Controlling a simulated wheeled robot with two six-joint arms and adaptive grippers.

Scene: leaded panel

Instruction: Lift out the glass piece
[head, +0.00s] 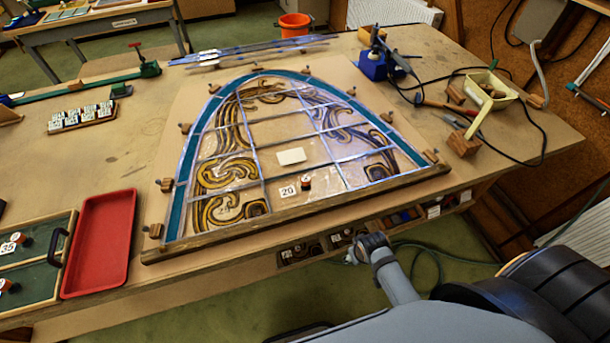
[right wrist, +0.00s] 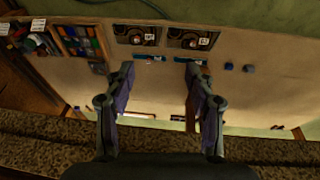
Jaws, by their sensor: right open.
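The arched leaded panel (head: 282,212) lies on the workbench, with a teal glass border and brown swirled glass inside lead lines. A small label reading 20 (head: 288,191) and a small dark and red knob (head: 306,182) sit on a clear pane near its lower middle. A pale blank card (head: 291,156) lies above them. My right gripper (head: 372,244) is in front of the bench's near edge, apart from the panel. The right wrist view shows its two fingers (right wrist: 158,75) spread with nothing between them. My left gripper is not in view.
A red tray (head: 101,245) and a green case (head: 30,262) with knobbed pieces lie to the left. A soldering stand (head: 378,66) and cables are at the back right. Under the front edge are patterned pieces (right wrist: 137,35) and a rack of coloured glass (right wrist: 80,40).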

